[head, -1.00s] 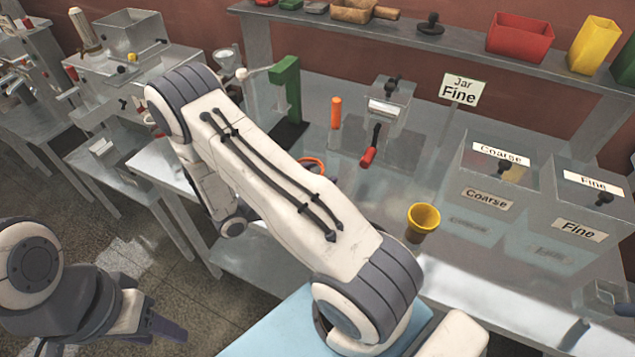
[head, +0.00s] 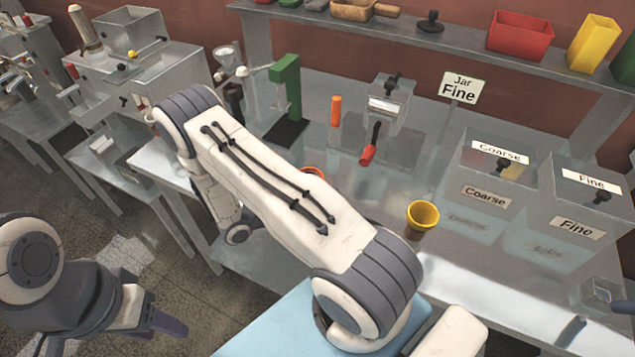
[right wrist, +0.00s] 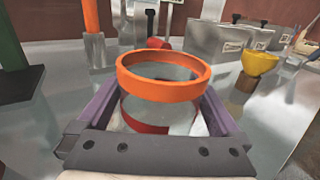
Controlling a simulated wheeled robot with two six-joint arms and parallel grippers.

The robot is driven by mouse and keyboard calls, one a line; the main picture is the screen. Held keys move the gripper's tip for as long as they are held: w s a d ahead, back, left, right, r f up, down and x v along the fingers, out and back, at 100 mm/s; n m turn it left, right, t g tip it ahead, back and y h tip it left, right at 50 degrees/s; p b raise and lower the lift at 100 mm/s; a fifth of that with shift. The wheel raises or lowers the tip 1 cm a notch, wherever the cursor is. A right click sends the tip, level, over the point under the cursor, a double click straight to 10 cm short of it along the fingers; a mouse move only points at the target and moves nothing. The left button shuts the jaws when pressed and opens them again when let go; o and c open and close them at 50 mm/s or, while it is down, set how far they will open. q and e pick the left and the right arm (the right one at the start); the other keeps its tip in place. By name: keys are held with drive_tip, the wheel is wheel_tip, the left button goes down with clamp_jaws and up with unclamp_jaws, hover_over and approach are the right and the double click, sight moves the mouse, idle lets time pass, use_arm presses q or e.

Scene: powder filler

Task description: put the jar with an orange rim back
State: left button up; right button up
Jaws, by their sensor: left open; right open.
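The jar with an orange rim (right wrist: 163,68) stands upright on the metal table in the right wrist view. It is clear glass with a red band low down. In the head view only a bit of its orange rim (head: 314,171) shows beyond my right arm. My right gripper (right wrist: 160,95) is open, with its purple fingers on either side of the jar; I cannot tell whether they touch it. My right gripper is hidden behind its arm in the head view. My left gripper (head: 165,322) is open and empty over the floor at lower left. A "Jar Fine" sign (head: 462,88) stands at the back.
A yellow cup (head: 422,218) stands right of my right arm. Coarse (head: 490,185) and Fine (head: 585,210) bins stand further right. A green stand (head: 287,95), an orange cylinder (head: 335,110) and a red-handled tool (head: 369,150) are behind the jar.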

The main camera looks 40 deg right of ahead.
drive_tip(key=a+b, duration=0.1)
drive_tip(key=a, duration=0.2)
drive_tip(key=w+a+b, duration=0.1)
drive_tip(key=a, duration=0.3)
drive_tip(key=a+b, duration=0.1)
drive_tip(key=a, duration=0.2)
drive_tip(key=shift+w+a, duration=0.25)
drive_tip(key=shift+a, duration=0.15)
drive_tip(key=shift+a+r+b, duration=0.15)
drive_tip(key=shift+a+b, duration=0.2)
drive_tip(key=shift+a, duration=0.25)
drive_tip(key=shift+a+r, duration=0.1)
drive_tip(key=shift+r, duration=0.1)
drive_tip(key=s+a+r+m+t+y, duration=0.1)
drive_tip(key=s+a+r+m+y, duration=0.3)
drive_tip(key=s+a+r+y, duration=0.2)
drive_tip(key=s+a+r+m+t+y, duration=0.1)
drive_tip(key=s+a+r+m+y, duration=0.4)
drive_tip(key=s+a+y, duration=0.5)
drive_tip(key=a+r+y, duration=0.1)
drive_tip(key=a+y, duration=0.1)
drive_tip(key=a, duration=0.1)
drive_tip(key=shift+s+a+t+y, duration=0.2)
drive_tip(key=shift+a+t+y, duration=0.1)
drive_tip(key=shift+y, duration=0.1)
drive_tip(key=shift+d+r, duration=0.1)
drive_tip(key=shift+d, duration=0.05)
